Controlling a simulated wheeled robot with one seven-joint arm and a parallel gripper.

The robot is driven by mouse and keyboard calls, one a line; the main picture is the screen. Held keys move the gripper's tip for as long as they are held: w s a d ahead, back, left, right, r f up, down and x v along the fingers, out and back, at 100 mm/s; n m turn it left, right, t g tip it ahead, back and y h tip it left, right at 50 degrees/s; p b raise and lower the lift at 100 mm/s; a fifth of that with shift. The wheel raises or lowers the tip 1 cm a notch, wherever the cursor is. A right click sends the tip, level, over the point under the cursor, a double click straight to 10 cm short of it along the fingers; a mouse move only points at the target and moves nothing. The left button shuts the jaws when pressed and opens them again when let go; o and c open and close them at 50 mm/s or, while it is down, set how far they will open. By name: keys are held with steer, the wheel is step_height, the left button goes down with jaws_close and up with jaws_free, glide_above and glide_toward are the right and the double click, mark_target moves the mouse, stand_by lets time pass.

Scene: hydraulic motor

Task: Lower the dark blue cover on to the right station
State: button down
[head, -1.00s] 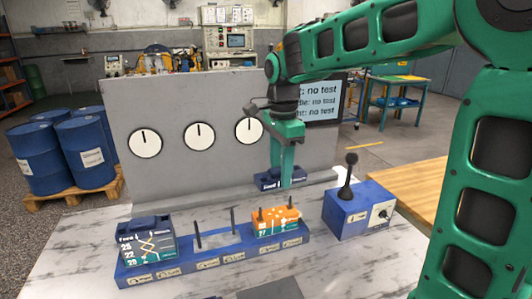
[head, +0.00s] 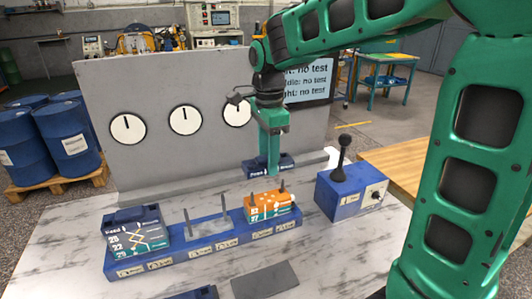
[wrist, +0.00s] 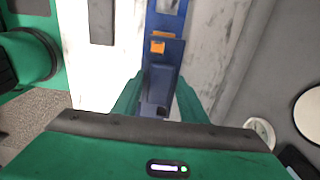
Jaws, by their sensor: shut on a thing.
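My gripper (head: 270,172) is shut on the dark blue cover (head: 287,162), which carries white lettering. It holds the cover in the air above and behind the right station. The right station is an orange block (head: 270,207) with two upright dark pins, at the right end of the blue base (head: 190,260). The cover looks apart from the pins. The gripper finger hides the cover's middle in the head view. In the wrist view the cover (wrist: 158,85) sits between the fingers, with some orange (wrist: 158,47) of the block showing beyond it.
The left station (head: 135,232) has a dark blue top; the middle station (head: 208,228) shows two bare pins. A blue box with a black lever (head: 340,195) stands to the right. A grey wall with dials (head: 184,120) rises behind. A grey plate (head: 264,280) lies in front.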

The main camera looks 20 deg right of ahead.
mark_target(268, 197)
steer(key=shift+f, duration=4.35)
steer(key=shift+f, duration=0.55)
steer(key=c, duration=1)
jaws_free()
step_height(268, 197, up, 11)
steer(key=shift+f, duration=0.15)
steer(key=s+d+f+n, duration=0.3)
steer(key=s+d+n, duration=0.3)
steer(key=s+d, duration=0.7)
steer(key=s+d+f+n, duration=0.2)
steer(key=s, duration=0.4)
steer(key=s+d+f+n, duration=0.2)
steer(key=s+n, duration=0.1)
steer(key=s, duration=0.4)
steer(key=shift+s+d+f+n, duration=0.15)
steer(key=shift+s+f+n, duration=0.05)
steer(key=shift+n, duration=0.1)
